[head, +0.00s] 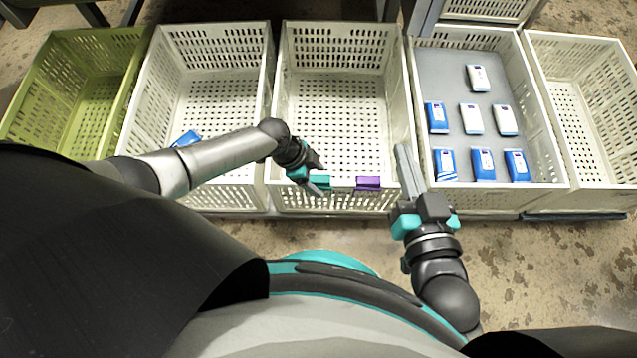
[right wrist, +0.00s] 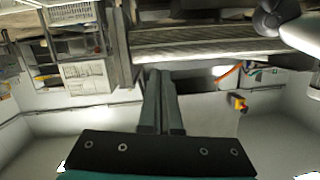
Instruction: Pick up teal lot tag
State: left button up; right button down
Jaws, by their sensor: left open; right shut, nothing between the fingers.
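The teal lot tag (head: 323,182) sits on the front rim of the middle white crate (head: 290,200), left of a purple tag (head: 367,183). My left gripper (head: 319,177) is open at the teal tag, and its fingers partly cover the tag. I cannot tell whether they touch it or whether it lies between them. My right gripper (head: 403,148) is shut and empty, near the front right corner of the middle crate. Its closed fingers also show in the right wrist view (right wrist: 162,75), where no tag is seen.
A white crate (head: 555,198) at the right holds several blue and white packs on a grey sheet. A green crate (head: 20,148), another white crate (head: 150,190) with a blue pack (head: 186,138), and a far-right white crate (head: 605,200) complete the row. The middle crate's floor looks empty.

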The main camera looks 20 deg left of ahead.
pick_arm(q)
jog(key=shift+w+d+f+b, duration=0.1)
jog(key=shift+d+f+b, duration=0.1)
jog(key=shift+f+b, duration=0.3)
pick_arm(e)
jog(key=shift+s+a+r+t, duration=0.35)
jog(key=shift+s+r+t, duration=0.15)
jog(key=shift+t, duration=0.4)
pick_arm(q)
jog(key=shift+f, duration=0.1)
jog(key=shift+c, duration=0.2)
grip_shut()
